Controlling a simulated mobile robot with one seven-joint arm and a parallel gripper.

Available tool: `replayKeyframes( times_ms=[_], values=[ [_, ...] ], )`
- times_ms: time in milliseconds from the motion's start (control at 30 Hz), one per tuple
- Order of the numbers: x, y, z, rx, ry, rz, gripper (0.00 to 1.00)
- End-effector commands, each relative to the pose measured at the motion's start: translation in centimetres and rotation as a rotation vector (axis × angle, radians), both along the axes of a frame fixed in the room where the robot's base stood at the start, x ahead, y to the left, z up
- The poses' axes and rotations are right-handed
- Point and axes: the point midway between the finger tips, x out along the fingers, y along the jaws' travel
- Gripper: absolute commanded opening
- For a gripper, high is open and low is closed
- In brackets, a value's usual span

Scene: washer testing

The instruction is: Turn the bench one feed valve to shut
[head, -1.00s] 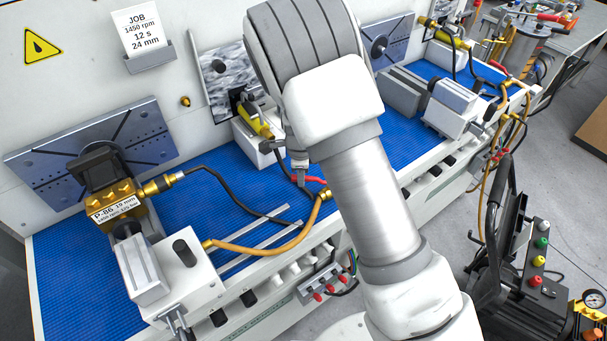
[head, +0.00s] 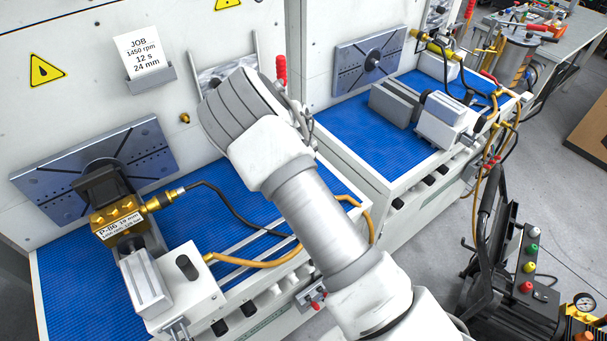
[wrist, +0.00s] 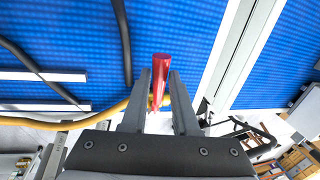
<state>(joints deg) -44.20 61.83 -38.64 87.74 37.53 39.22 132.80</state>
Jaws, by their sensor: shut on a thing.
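The red valve lever (wrist: 160,72) shows in the wrist view between the two grey fingers of my gripper (wrist: 160,97). My gripper is shut on it. A bit of brass shows below the lever, where the orange hose (wrist: 100,120) comes in from the left. In the head view my arm hides the gripper and the lever. There the orange hose (head: 262,261) runs along the front of the near bench and up behind my arm. I cannot tell from these views how far the lever is turned.
The brass pump block (head: 118,220) sits clamped at the left of the blue mat (head: 75,280). A job card (head: 139,52) is on the back wall. A red upright handle (head: 281,69) stands behind my arm. A cart with coloured buttons (head: 528,264) is at right, with open floor nearby.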

Motion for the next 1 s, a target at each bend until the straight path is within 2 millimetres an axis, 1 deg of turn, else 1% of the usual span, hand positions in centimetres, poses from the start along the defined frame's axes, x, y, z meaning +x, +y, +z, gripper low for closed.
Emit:
replayKeyframes(
  times_ms=[300,733,767,800,867,900,933,1000],
  values=[
    [0.54,-0.5,0.02,0.001,-0.003,-0.085,0.0],
    [0.57,-0.64,0.05,-0.001,-0.002,-0.095,0.0],
    [0.58,-0.65,0.05,-0.001,-0.002,-0.095,0.3],
    [0.58,-0.65,0.05,-0.001,-0.002,-0.095,0.37],
    [0.56,-0.65,0.05,-0.001,-0.002,-0.094,0.48],
    [0.56,-0.64,0.05,-0.001,-0.002,-0.094,0.55],
    [0.55,-0.63,0.03,0.0,-0.002,-0.094,0.58],
    [0.53,-0.61,0.03,0.0,-0.001,-0.093,0.58]
  ],
)
